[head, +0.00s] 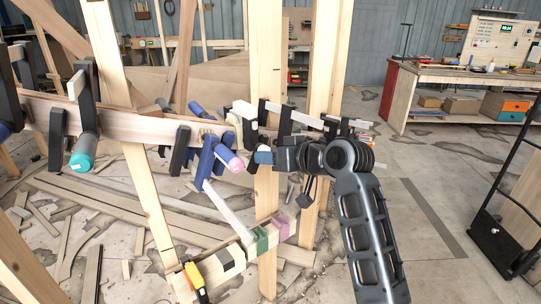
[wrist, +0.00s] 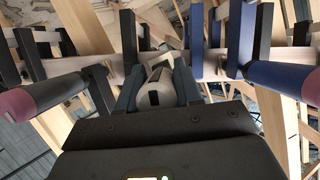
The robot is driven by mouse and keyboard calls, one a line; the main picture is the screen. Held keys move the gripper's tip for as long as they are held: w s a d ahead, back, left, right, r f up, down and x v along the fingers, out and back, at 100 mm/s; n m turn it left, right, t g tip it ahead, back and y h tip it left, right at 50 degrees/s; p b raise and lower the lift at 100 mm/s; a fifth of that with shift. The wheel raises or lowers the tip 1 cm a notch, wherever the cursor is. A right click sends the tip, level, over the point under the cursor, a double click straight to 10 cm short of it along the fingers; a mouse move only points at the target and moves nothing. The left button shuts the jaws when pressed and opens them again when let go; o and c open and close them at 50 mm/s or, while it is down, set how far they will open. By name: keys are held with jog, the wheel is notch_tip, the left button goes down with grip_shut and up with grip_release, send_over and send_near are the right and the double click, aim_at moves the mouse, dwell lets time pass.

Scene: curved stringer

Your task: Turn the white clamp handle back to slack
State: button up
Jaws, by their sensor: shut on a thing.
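My gripper (head: 272,156) reaches in from the right to the row of clamps on the curved wooden strip (head: 130,125). In the wrist view its two dark fingers stand on either side of a pale, whitish clamp handle (wrist: 162,84) with a dark mark on its end. The gripper (wrist: 158,92) is shut on this handle. In the head view I cannot make out the held handle clearly, as the gripper and nearby clamps cover it.
A blue clamp (head: 207,158) with a pink-ended handle is close left of my gripper; a teal-ended clamp (head: 84,150) is farther left. Wooden posts (head: 265,70) stand close by. A workbench (head: 455,80) is at the back right. Open floor lies at right.

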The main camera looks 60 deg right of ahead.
dwell(0.4)
jog(key=o, duration=1)
jog(key=shift+b+v, duration=0.4)
jog(key=shift+v, duration=3.5)
jog(key=s+p, duration=0.1)
jog(key=s, duration=0.1)
jog(key=s+a+p, duration=0.1)
jog(key=s, duration=0.2)
jog(key=s+a+p, duration=0.1)
jog(key=s, duration=0.2)
jog(key=shift+a+p, duration=0.2)
jog(key=shift+p, duration=0.2)
